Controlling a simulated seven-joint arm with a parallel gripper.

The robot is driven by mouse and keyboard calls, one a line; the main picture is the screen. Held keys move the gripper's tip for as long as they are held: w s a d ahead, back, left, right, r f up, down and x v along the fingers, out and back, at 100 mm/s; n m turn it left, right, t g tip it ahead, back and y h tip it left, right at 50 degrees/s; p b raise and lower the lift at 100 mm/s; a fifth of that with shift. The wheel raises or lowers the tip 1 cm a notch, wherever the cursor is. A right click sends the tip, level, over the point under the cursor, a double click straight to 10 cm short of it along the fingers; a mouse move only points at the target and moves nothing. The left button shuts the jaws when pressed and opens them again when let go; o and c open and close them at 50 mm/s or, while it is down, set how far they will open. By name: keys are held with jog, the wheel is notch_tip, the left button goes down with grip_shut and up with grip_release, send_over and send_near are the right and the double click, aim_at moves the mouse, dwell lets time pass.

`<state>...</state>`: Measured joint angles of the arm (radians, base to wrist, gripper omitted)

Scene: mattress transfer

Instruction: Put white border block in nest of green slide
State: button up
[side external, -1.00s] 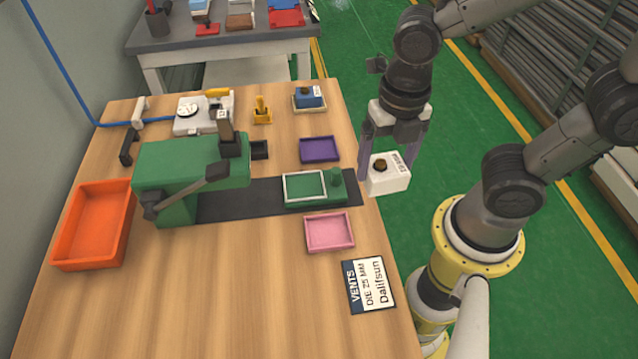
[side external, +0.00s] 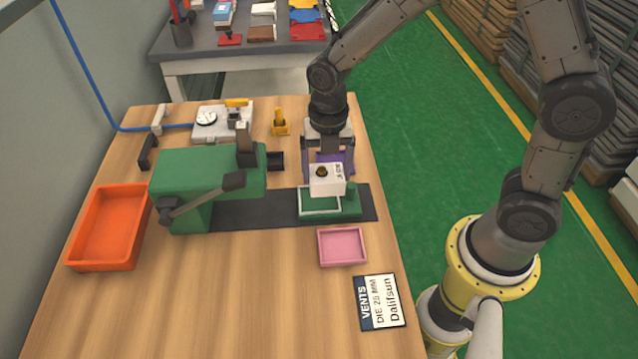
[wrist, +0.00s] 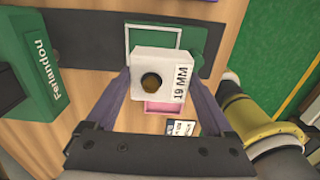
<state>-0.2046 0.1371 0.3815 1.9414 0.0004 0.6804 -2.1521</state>
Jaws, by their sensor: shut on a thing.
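In the wrist view the block (wrist: 165,68) shows a "19 MM" label, and my gripper (wrist: 158,88) has one finger on each side. The green slide (side external: 351,203) lies on a dark strip. Its white-rimmed nest (side external: 304,206) is partly hidden behind and below the block. In the wrist view part of the nest's rim (wrist: 127,36) shows beyond the block. The block appears above the nest; the exact gap cannot be told.
A green machine (side external: 200,170) stands left of the slide. A purple tray (side external: 345,158) is behind my gripper and a pink tray (side external: 342,247) is in front of the slide. An orange bin (side external: 108,228) sits at the left. A "VENTS" sign (side external: 380,302) lies at the front right.

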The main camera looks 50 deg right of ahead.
aim_at(319, 185)
jog(key=shift+w+a+f, duration=0.15)
jog(key=shift+w+f, duration=0.6)
jog(key=shift+f, duration=0.25)
jog(key=shift+w+f, duration=0.1)
jog(key=shift+f, duration=1.5)
jog(key=shift+f, duration=0.1)
jog(key=o, duration=1.2)
jog(key=shift+c, duration=0.2)
